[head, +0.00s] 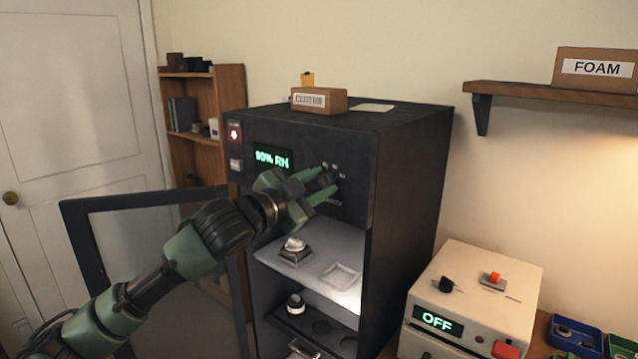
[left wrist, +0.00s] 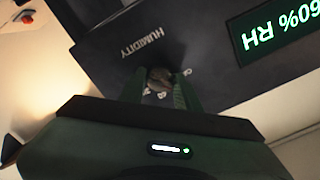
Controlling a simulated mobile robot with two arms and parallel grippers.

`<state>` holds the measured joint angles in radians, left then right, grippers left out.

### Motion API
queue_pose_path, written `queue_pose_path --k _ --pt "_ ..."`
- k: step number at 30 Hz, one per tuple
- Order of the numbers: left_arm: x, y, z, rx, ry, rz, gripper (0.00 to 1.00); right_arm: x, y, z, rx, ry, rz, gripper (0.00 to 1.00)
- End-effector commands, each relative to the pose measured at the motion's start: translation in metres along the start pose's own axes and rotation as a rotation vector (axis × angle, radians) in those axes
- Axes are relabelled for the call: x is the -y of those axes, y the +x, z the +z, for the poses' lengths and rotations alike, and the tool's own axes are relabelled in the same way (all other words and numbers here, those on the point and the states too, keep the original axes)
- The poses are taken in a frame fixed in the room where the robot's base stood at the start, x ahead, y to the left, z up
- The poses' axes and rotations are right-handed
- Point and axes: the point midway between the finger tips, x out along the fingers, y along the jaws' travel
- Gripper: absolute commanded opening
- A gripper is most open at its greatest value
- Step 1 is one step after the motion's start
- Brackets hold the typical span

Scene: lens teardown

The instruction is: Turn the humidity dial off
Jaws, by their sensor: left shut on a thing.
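The humidity dial (head: 326,179) is a dark knob on the upper front panel of a black cabinet (head: 412,165). A green lit display (head: 272,159) beside it shows a percent RH reading; its first digit looks like 6 or 9. My left gripper (head: 322,184) reaches in from the left and is shut on the dial, a finger on each side. In the left wrist view the dial (left wrist: 160,78) sits between the fingers, with the HUMIDITY label and small position marks around it. The fingers hide part of the dial and marks, so I cannot tell its setting. My right gripper is not in view.
The cabinet's glass door (head: 78,225) stands open at the left, below my left arm. Shelves inside hold small lens parts (head: 296,250). A cream box (head: 487,275) with a display reading OFF stands at the right. A cardboard box (head: 319,100) sits on top of the cabinet.

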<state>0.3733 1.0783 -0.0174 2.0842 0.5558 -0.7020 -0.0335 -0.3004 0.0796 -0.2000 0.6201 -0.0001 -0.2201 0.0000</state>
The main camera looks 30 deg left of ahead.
Motion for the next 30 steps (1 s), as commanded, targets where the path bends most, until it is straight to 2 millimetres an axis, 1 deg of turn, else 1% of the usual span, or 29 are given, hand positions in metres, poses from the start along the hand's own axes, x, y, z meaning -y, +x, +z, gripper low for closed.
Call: queue_pose_path --k 6,15,22,30 --pt "-0.001 0.000 0.000 0.002 -0.204 0.003 0.00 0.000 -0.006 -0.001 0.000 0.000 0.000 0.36" --pt "-0.002 0.000 0.000 0.004 -0.419 0.003 0.00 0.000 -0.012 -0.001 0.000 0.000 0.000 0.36" --pt "-0.002 0.000 0.001 0.003 -0.512 0.003 0.00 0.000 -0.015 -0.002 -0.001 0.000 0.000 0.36" --pt "-0.002 0.000 0.001 0.004 -0.550 0.003 0.00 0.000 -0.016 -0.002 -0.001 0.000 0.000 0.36"
